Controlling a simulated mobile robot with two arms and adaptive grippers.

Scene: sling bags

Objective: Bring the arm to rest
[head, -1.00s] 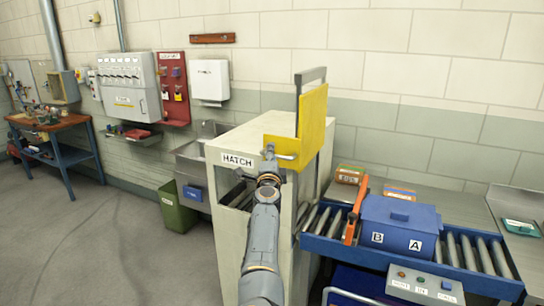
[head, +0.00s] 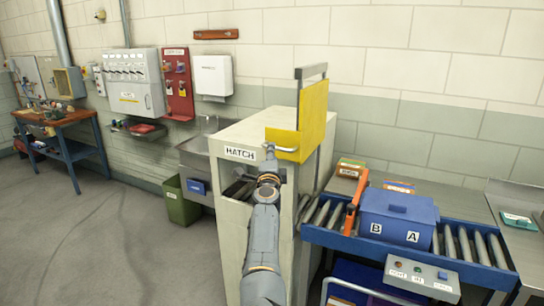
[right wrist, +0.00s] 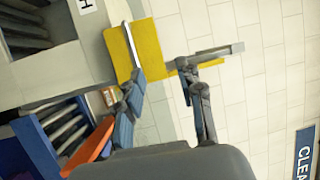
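The yellow hatch door (head: 313,110) stands raised on top of the pale cabinet labelled HATCH (head: 240,154), with a silver bar handle (head: 284,149) on its near, lower part. My right gripper (head: 269,152) is close to the handle at the cabinet's front. In the right wrist view, the gripper (right wrist: 160,70) has its fingers spread wide, with the yellow door (right wrist: 140,48) and handle (right wrist: 132,45) beyond the left finger. Nothing shows gripped between them; whether a finger touches the handle is unclear. My left gripper is not in view.
Right of the cabinet, a roller conveyor (head: 462,243) carries a blue box marked B and A (head: 399,220) and an orange bar (head: 356,203). A button panel (head: 422,278) sits in front. A green bin (head: 182,205) and sink stand left. Open floor (head: 110,255) lies left.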

